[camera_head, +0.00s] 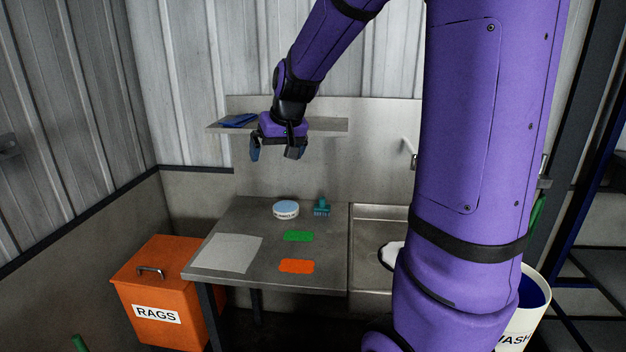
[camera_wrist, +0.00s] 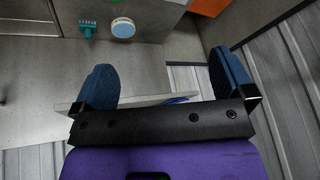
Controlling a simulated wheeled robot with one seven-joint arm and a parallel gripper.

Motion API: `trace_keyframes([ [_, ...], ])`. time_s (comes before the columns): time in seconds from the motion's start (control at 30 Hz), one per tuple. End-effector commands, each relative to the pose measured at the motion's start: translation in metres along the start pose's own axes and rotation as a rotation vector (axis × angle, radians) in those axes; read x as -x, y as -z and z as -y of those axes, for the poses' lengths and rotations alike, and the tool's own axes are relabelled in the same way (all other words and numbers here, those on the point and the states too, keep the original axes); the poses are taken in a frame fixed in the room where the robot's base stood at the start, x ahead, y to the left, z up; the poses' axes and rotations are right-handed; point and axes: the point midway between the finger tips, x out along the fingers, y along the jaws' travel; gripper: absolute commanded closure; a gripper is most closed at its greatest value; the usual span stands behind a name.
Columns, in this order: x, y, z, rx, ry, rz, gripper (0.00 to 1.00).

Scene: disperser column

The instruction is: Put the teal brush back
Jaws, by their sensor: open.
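The teal brush (camera_head: 321,207) stands on the steel table near its back edge, just right of a round white tub with a pale blue top (camera_head: 286,210). The brush also shows in the wrist view (camera_wrist: 87,28) at the upper left, beside the tub (camera_wrist: 123,28). My gripper (camera_head: 277,153) is open and empty, in front of the wall shelf and well above the table, up and left of the brush. Its two blue fingertips (camera_wrist: 172,80) are wide apart in the wrist view, with nothing between them but background.
A wall shelf (camera_head: 332,125) holds a folded blue cloth (camera_head: 239,121). The table (camera_head: 245,213) carries a pale sheet (camera_head: 227,253), a green patch (camera_head: 298,236) and an orange patch (camera_head: 296,266). A sink (camera_head: 375,212) adjoins at right. An orange RAGS bin (camera_head: 165,295) and white bucket (camera_head: 530,310) flank the table.

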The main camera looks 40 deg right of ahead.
Motion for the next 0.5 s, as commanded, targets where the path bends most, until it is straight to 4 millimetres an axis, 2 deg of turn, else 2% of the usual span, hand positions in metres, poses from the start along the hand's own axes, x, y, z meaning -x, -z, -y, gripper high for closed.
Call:
trace_keyframes([
  [0.03, 0.018, -0.012, 0.011, 0.022, 0.009, -0.006, 0.00],
  [0.2, 0.065, -0.058, 0.037, 0.088, 0.027, -0.004, 0.00],
  [0.5, 0.126, -0.151, 0.059, 0.201, 0.034, -0.007, 0.00],
])
